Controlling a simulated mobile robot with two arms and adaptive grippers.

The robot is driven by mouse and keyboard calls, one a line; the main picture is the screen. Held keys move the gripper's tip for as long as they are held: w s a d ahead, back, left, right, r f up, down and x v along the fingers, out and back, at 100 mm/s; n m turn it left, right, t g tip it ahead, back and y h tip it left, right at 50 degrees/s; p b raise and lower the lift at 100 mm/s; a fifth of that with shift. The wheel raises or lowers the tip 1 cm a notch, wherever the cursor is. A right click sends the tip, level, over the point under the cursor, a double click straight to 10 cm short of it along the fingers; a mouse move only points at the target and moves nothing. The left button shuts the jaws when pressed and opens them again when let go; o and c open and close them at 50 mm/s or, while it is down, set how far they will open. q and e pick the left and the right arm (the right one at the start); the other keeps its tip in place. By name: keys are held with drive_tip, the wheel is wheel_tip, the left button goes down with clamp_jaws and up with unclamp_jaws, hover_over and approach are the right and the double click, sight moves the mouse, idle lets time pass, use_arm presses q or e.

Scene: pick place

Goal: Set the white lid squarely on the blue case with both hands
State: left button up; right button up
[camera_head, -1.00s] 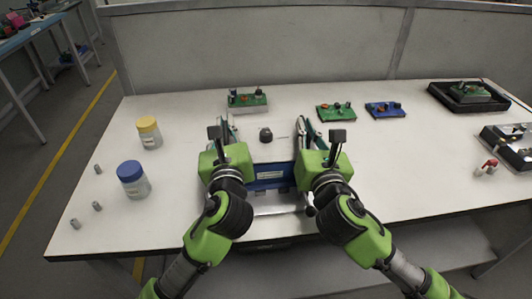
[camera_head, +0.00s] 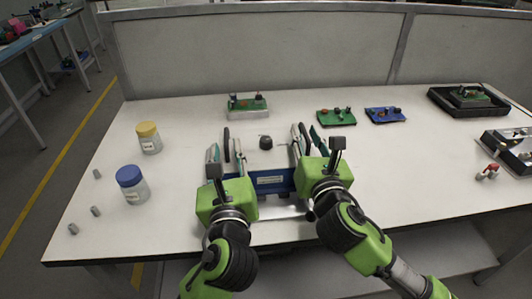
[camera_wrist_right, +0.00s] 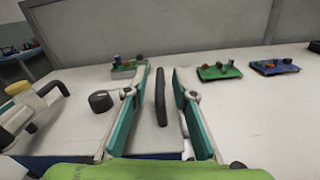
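The white lid (camera_head: 268,158), with a black centre knob (camera_head: 265,142) and upright black handles at left and right, lies over the blue case (camera_head: 289,182). The case's front wall shows below it; I cannot tell whether the edges meet squarely. My left gripper (camera_head: 226,157) appears open, its fingers apart at the left handle (camera_head: 226,143). My right gripper (camera_head: 307,142) is open. In the right wrist view, its teal fingers (camera_wrist_right: 160,112) stand on both sides of the right handle (camera_wrist_right: 160,90), with gaps. My grippers hide part of the case.
A yellow-lidded jar (camera_head: 149,138) and a blue-lidded jar (camera_head: 132,185) stand at left with small grey pieces. A green board on a block (camera_head: 246,106) is behind the lid. Green (camera_head: 336,117) and blue (camera_head: 385,115) boards lie at back right.

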use_arm(q)
drive_tip(key=s, duration=0.4)
drive_tip(key=shift+d, duration=0.4)
drive_tip(key=shift+s, duration=0.25)
use_arm(e)
drive_tip(key=shift+s, duration=0.25)
drive_tip(key=s+d, duration=0.2)
drive_tip(key=s, duration=0.9)
drive_tip(key=shift+s, duration=0.2)
drive_tip(key=shift+d, duration=0.1)
